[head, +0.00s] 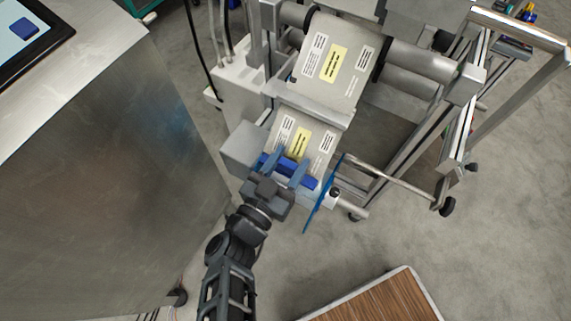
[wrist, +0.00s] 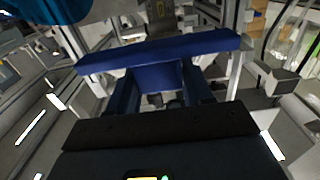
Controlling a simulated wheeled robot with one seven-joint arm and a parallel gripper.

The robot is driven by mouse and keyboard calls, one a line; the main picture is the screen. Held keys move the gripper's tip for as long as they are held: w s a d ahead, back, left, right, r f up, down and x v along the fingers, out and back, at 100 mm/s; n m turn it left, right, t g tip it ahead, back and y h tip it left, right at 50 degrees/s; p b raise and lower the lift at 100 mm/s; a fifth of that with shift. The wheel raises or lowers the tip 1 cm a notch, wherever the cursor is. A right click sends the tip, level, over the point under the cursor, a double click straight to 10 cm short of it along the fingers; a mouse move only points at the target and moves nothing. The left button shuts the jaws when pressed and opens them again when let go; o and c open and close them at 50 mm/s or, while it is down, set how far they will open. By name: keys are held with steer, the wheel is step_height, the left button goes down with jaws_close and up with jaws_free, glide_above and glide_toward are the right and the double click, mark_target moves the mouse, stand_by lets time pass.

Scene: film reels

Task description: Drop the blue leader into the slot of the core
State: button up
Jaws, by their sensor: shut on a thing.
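The blue leader (head: 286,167) is a straight blue bar at the lower end of the printed film web in the head view. In the wrist view the blue leader (wrist: 160,49) spans most of the picture, crosswise in front of my fingers. My gripper (head: 285,167) is shut on it, with its blue fingers set along the bar's middle; it also shows in the wrist view (wrist: 160,75). A thin blue disc (head: 319,205) stands edge-on at the bar's right end, near a metal shaft (head: 351,207). I cannot make out the core or its slot; the leader, gripper and disc cover that area.
The printed film (head: 332,66) runs over rollers (head: 419,61) on a metal frame (head: 477,97). A large steel cabinet (head: 110,160) stands at left. A wood-topped surface (head: 378,299) is at the bottom right. Grey floor lies open at right.

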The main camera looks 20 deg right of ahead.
steer(key=shift+w+d+f+b, duration=0.15)
steer(key=shift+w+d+f, duration=0.1)
steer(key=shift+w+d, duration=0.25)
steer(key=shift+w+d+f+b, duration=0.2)
steer(key=shift+w+d, duration=0.1)
steer(key=shift+d, duration=0.3)
